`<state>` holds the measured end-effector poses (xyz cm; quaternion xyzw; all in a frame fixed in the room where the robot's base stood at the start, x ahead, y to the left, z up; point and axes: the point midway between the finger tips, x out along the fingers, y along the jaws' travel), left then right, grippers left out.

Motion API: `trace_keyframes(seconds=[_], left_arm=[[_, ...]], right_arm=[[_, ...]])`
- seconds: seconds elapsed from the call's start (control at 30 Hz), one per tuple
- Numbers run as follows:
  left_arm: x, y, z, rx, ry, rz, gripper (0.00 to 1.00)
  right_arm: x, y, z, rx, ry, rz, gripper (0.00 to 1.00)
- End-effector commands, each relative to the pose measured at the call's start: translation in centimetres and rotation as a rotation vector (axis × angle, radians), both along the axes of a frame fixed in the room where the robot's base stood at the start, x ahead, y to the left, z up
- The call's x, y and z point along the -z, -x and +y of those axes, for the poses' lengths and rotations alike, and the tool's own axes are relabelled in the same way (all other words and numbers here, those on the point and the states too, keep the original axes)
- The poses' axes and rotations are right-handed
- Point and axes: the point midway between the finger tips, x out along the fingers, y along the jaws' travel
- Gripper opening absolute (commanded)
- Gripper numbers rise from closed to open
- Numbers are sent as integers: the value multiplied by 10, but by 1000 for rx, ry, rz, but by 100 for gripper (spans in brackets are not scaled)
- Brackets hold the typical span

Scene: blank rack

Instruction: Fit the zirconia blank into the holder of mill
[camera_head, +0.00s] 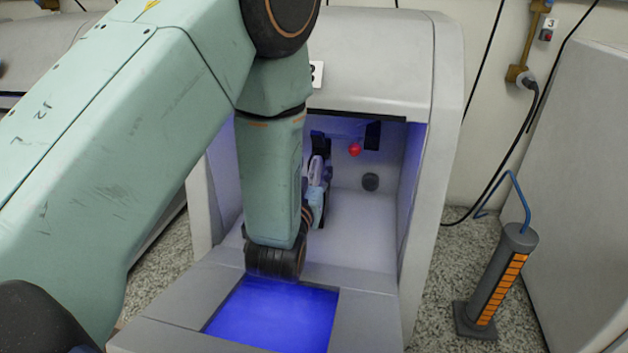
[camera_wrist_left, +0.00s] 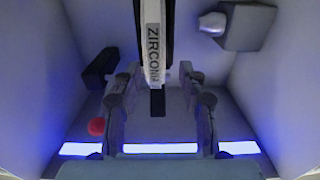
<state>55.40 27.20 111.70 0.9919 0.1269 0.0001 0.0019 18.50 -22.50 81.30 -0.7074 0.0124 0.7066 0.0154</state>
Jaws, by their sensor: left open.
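The zirconia blank (camera_wrist_left: 153,55) shows edge-on in the left wrist view as a pale upright strip lettered "ZIRCON", the rest cut off from sight. Dark parts, seemingly the holder (camera_wrist_left: 168,25), flank its upper part; how deep it sits between them I cannot tell. My left gripper (camera_wrist_left: 160,82) is open, with one finger on each side of the blank's lower end and visible gaps between. In the head view the left gripper (camera_head: 318,178) reaches inside the mill (camera_head: 385,65), partly hidden by my arm. The blank cannot be made out clearly there. My right gripper is not in view.
The chamber walls stand close on both sides. A lit blue panel (camera_head: 275,318) lies at the front. An orange-striped post (camera_head: 500,285) stands on the floor at right.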

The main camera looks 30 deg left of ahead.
Motion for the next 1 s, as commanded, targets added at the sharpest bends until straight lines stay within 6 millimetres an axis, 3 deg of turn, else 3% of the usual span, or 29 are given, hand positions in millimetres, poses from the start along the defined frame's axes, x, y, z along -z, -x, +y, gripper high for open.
trace_keyframes(seconds=[0.2,0.7,1.0], left_arm=[[0,-1,0,1,-1,0,42],[0,0,0,1,-1,0,0],[0,0,0,1,0,-1,0]], right_arm=[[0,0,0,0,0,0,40],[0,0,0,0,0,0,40],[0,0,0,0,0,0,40]])
